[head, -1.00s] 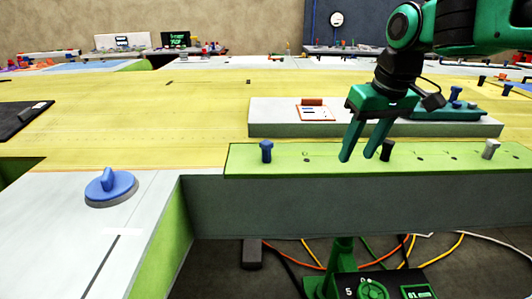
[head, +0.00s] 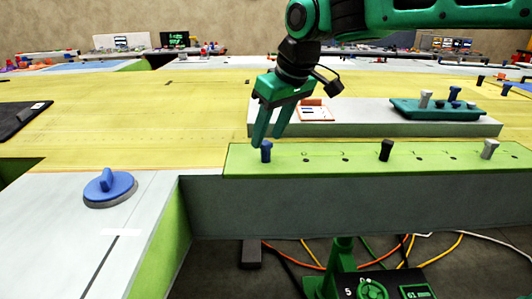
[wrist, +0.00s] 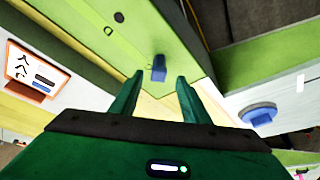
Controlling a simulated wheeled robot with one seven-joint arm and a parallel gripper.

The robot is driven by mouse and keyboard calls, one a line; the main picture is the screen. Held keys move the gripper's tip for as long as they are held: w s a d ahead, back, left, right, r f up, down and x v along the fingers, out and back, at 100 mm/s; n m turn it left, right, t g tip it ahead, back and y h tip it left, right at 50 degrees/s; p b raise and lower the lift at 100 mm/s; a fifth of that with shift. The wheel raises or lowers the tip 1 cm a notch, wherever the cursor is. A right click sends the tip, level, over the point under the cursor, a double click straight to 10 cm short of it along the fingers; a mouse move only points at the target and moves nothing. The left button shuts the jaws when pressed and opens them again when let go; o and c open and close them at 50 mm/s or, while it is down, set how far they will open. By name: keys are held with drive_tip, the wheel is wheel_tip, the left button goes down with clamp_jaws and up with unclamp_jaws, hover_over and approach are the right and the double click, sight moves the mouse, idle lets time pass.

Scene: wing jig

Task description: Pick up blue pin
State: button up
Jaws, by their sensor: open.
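The blue pin (head: 266,152) stands upright in the left end of the green strip (head: 330,165). In the wrist view the blue pin (wrist: 158,68) shows just beyond and between my fingertips. My gripper (head: 267,142) is open and empty, its fingers pointing down close to the blue pin. In the head view one fingertip overlaps the pin's upper left; whether it touches cannot be told. Both fingers also show in the wrist view (wrist: 160,76), spread apart.
A black pin (head: 387,150) and a grey pin (head: 489,149) stand farther right on the strip. A green tray (head: 435,110) with several pins sits on the raised grey block behind. A blue knob (head: 108,186) sits on the left grey surface. The strip's front edge drops off.

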sight(265, 142)
drive_tip(key=x, duration=0.4)
drive_tip(key=shift+w+d+f, duration=0.1)
drive_tip(key=shift+w+f, duration=0.05)
drive_tip(key=shift+f, duration=0.25)
clamp_jaws()
drive_tip(key=shift+r, duration=0.15)
drive_tip(key=shift+r, duration=0.55)
wheel_tip(265, 142, up, 3)
drive_tip(key=shift+f, duration=0.2)
drive_tip(key=s+a+r, duration=0.7)
drive_tip(key=a, duration=0.2)
drive_tip(key=shift+s, duration=0.15)
